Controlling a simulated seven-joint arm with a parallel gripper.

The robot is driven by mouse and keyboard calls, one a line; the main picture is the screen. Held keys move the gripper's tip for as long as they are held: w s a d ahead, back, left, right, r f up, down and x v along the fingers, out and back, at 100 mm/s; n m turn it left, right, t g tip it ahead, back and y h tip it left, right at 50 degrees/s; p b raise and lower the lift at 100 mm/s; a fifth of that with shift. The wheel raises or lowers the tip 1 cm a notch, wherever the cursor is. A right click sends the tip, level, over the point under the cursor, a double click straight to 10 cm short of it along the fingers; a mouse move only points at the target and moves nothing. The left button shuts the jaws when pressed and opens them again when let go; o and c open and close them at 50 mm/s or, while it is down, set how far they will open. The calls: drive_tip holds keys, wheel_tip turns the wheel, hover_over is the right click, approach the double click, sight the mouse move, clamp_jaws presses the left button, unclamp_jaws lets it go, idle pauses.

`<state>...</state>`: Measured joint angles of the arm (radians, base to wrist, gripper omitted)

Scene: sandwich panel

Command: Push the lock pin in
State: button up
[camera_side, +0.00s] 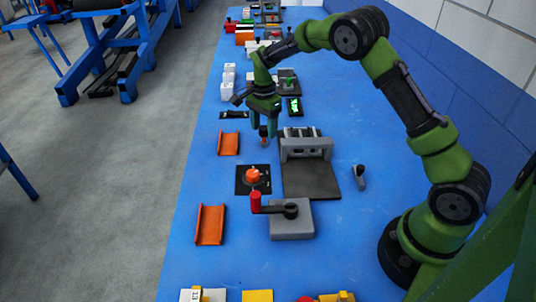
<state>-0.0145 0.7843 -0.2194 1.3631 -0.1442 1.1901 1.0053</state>
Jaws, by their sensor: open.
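My gripper (263,122) hangs above the blue table with its fingers pointing down, just left of a grey fixture (305,146). It is open. The fixture stands at the back edge of a dark grey plate (312,182). I cannot clearly make out which small part is the lock pin. An orange knob (253,176) sits on a black square plate (242,187) in front of my gripper.
A grey block (292,222) carries a crank with a red handle (255,202). Orange trays (228,144) and (210,225) lie along the left side. A dark-handled piece (359,176) lies to the right. The table is clear at front right of the block.

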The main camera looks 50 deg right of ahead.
sight(264, 127)
clamp_jaws()
drive_tip(key=shift+f, duration=1.25)
unclamp_jaws()
drive_tip(key=shift+r, duration=0.15)
wheel_tip(264, 127, up, 17)
drive_tip(key=shift+f, duration=0.2)
